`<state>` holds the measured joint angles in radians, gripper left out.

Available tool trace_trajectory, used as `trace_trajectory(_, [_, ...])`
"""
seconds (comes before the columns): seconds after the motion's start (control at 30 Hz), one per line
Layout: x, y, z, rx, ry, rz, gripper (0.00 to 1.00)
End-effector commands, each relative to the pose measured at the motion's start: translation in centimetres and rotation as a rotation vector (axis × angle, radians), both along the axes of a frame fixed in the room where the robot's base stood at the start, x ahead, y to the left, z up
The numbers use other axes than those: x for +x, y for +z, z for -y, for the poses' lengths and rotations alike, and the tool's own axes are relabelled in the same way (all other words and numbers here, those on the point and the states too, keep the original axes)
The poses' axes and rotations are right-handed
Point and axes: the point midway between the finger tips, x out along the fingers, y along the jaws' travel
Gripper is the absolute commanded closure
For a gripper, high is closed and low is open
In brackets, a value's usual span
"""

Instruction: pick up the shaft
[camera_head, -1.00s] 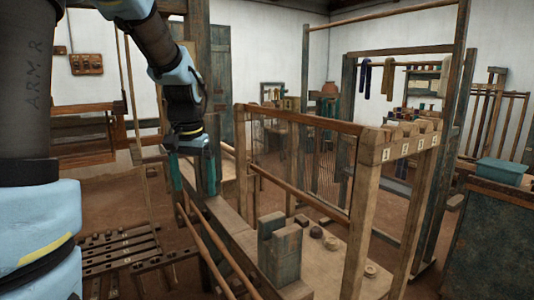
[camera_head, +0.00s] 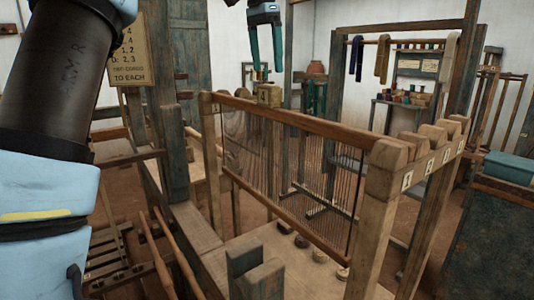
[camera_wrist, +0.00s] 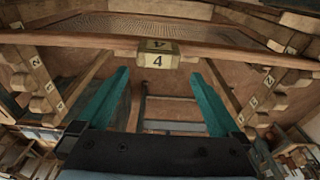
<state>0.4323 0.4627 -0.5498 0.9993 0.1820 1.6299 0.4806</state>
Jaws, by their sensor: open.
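The shaft is a wooden frame with a long top bar (camera_head: 310,122), a lower bar and many thin vertical heddles between them. It sits in the notched wooden rack. A pale block marked 4 (camera_head: 269,95) stands on its top bar. In the wrist view the block (camera_wrist: 157,56) lies just beyond the gap between the fingertips, with the wooden bar (camera_wrist: 90,40) running across. My gripper (camera_head: 266,68) is open and empty, its two teal fingers pointing down above the block in the head view. The fingers (camera_wrist: 158,78) do not appear to touch the block.
The rack's notched end post (camera_head: 385,185) carries numbered slots at the right. Loose round pieces (camera_head: 302,241) lie on the bench below. A blue-green bin (camera_head: 510,167) stands at the right. Wooden posts (camera_head: 172,155) rise at the left.

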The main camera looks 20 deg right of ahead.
Motion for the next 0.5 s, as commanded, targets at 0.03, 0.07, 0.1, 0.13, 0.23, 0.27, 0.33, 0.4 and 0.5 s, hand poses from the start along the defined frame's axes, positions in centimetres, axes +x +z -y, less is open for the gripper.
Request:
trace_trajectory(0.03, [0.0,-0.8,0.0,0.002,0.001,0.0,0.0])
trace_trajectory(0.07, [0.0,-1.2,0.1,0.002,0.001,0.0,0.0])
trace_trajectory(0.1, [0.0,-1.6,0.1,0.0,0.001,0.0,0.0])
trace_trajectory(0.13, [0.0,-1.8,0.2,0.001,0.001,0.0,0.0])
trace_trajectory(0.23, [0.0,-2.3,0.2,-0.001,0.001,0.001,0.0])
trace_trajectory(0.27, [0.0,-2.5,0.2,0.0,0.002,0.001,0.0])
trace_trajectory(0.33, [0.0,-3.1,0.1,0.001,0.003,0.0,0.0])
trace_trajectory(0.4, [-0.1,-3.9,0.0,0.002,0.004,-0.001,0.0])
trace_trajectory(0.5, [-0.3,-5.3,0.0,0.002,0.003,-0.002,0.0])
